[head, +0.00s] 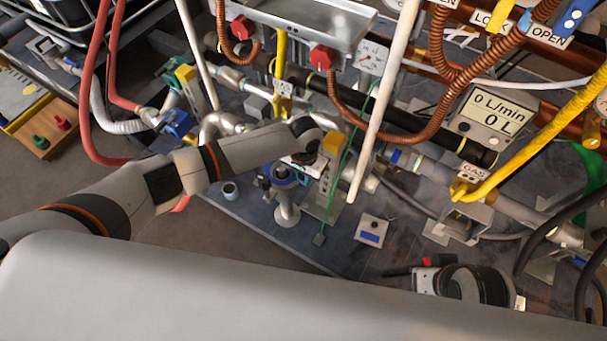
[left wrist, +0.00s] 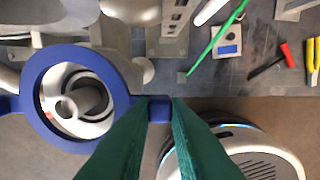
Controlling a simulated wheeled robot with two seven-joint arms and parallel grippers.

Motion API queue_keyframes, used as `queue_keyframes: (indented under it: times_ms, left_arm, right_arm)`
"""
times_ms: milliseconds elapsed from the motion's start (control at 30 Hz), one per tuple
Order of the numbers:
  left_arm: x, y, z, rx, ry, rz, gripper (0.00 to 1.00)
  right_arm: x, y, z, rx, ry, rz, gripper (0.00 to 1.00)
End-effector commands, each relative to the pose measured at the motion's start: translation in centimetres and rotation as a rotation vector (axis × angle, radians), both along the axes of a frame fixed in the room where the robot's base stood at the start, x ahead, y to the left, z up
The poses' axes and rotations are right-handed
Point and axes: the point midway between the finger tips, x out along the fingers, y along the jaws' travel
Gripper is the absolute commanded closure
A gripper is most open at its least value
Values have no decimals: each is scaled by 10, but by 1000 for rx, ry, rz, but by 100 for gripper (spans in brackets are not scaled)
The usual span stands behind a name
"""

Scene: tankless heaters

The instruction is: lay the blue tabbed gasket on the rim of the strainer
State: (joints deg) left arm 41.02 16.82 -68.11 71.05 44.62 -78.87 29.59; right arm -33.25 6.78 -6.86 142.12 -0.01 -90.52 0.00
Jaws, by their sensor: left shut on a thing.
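The blue tabbed gasket (left wrist: 38,104) is a flat ring with tabs, seen large in the left wrist view. My left gripper (left wrist: 160,106) has green fingers shut on the tab at its right side. Through the ring shows the pale round opening of the strainer (left wrist: 92,98), with a grey tube-like part inside. The ring appears over this opening; I cannot tell whether it touches the rim. In the head view the silver strainer (head: 287,213) stands below my left gripper (head: 303,157), whose arm partly hides the gasket.
Pipes, copper hoses and a metal tray (head: 310,22) crowd the space above and behind. A yellow-topped bracket (head: 331,150) and a green cable stand close right of the strainer. A small box with a blue display (head: 372,232) sits farther right. Bare floor lies in front.

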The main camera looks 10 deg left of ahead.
Motion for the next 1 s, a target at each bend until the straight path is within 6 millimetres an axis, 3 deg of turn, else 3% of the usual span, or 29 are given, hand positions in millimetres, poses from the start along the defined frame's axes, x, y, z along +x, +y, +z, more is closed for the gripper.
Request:
queue_keyframes:
  times_ms: [800, 833, 967, 1000]
  left_arm:
    - [0, 0, -19, 0, 0, 0, 100]
    - [0, 0, -19, 0, -1, -1, 80]
    - [0, 0, -18, 0, 0, 0, 59]
    - [0, 0, -18, 0, 0, 0, 59]
  right_arm:
    - [0, -1, -9, -3, 0, 2, 100]
    - [0, -1, -8, -3, 0, 2, 100]
    - [0, -1, -8, -3, 0, 2, 100]
    - [0, -1, -8, -3, 0, 2, 100]
